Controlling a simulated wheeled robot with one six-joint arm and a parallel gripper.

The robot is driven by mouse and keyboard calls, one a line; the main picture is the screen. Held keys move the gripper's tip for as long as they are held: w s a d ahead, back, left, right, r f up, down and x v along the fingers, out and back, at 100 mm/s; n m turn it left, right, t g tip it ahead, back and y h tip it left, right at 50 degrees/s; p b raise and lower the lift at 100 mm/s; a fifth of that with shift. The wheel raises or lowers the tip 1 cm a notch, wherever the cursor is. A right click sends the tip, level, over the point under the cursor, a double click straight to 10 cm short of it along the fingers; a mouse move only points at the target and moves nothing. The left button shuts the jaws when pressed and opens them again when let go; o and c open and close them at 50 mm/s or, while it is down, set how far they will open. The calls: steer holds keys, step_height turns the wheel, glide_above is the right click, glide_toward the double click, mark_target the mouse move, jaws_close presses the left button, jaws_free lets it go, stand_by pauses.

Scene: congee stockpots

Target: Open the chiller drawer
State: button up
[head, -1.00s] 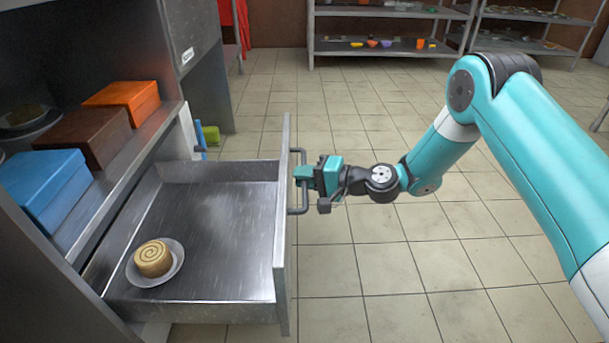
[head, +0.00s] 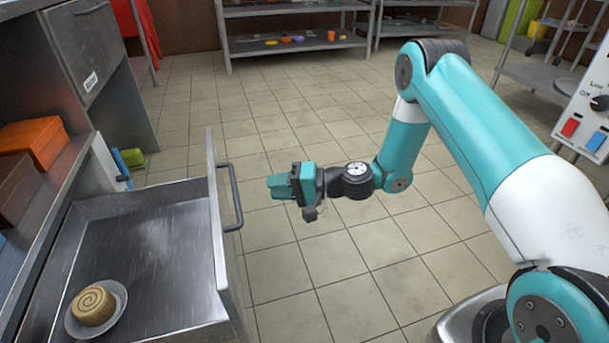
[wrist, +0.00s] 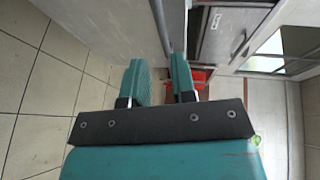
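The metal drawer (head: 215,200) at the left of the head view stands pulled well out, its inside showing. A swirled bun (head: 93,306) sits on a small plate (head: 122,318) in it. The drawer's grey bar handle (head: 236,197) is on the outer face of its front panel. My gripper (head: 270,187) is just right of the handle, apart from it and pointing at it. In the wrist view my gripper (wrist: 161,72) shows a gap between its two teal fingers with nothing held. The handle bar (wrist: 159,25) shows beyond the fingertips.
A counter with an orange box (head: 35,142) and a brown box (head: 14,188) runs along the left. Shelving (head: 295,50) stands at the back. A panel with switches (head: 585,115) is at the right. The tiled floor between is clear.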

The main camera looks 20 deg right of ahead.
steer(key=p+v, duration=0.1)
steer(key=v, duration=0.6)
steer(key=shift+p, duration=0.4)
steer(key=s+a+r+n+g+h+p, duration=0.15)
steer(key=s+a+r+n+g, duration=0.3)
steer(key=r, duration=0.45)
steer(key=s+a+r+n+g+h+p, duration=0.1)
steer(key=s+a+r+n+g+h, duration=0.25)
steer(key=s+r, duration=0.35)
steer(key=s+d+r+n+t+h+p, duration=0.1)
steer(key=s+d+r+n+h+p, duration=0.3)
steer(key=s+r, duration=0.95)
step_height(320, 180, up, 36)
steer(key=s+m+h+p, duration=0.1)
steer(key=p, duration=3.6)
steer(key=shift+s, duration=0.2)
